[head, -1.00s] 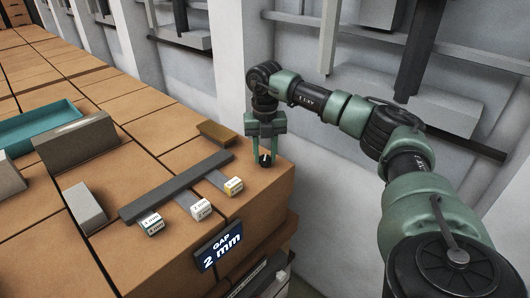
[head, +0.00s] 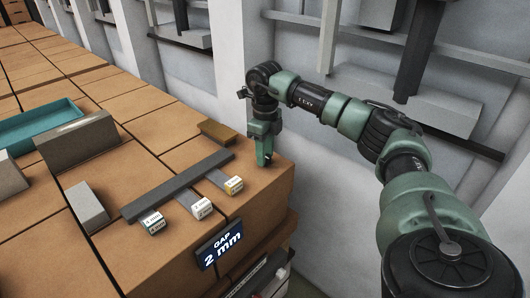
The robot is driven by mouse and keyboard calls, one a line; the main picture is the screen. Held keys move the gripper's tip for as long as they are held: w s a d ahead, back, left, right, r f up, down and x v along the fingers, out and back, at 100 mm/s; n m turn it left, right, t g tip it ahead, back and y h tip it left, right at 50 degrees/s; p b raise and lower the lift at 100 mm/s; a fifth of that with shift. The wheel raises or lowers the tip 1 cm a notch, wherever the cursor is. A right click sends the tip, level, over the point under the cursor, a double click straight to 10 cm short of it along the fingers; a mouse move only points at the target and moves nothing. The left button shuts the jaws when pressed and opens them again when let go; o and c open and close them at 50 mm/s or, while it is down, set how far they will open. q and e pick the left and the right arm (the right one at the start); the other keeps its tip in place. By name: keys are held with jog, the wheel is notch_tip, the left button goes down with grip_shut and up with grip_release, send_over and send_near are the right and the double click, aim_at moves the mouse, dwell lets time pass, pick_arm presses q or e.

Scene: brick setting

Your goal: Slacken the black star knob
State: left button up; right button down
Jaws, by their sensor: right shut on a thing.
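The black star knob (head: 268,163) sits on the brick top near its right corner. Only a small dark part of it shows; the fingers hide the rest. My right gripper (head: 263,161) reaches down onto it from above and is shut on it. Its fingers are seen nearly edge-on, one in front of the other. My left gripper is not in view.
A long grey bar (head: 178,187) lies left of the knob, with several small labelled blocks (head: 202,208) along its near side. A brown block (head: 218,132) lies behind. Grey blocks (head: 88,207) and a teal tray (head: 38,125) stand further left.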

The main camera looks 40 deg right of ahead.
jog(key=n, duration=0.4)
jog(key=shift+r+n, duration=0.1)
jog(key=shift+n, duration=0.2)
jog(key=n, duration=0.4)
jog(key=shift+w+n, duration=0.1)
jog(key=shift+n, duration=0.2)
jog(key=n, duration=0.4)
jog(key=shift+n, duration=2.1)
jog(key=c, duration=1)
grip_release()
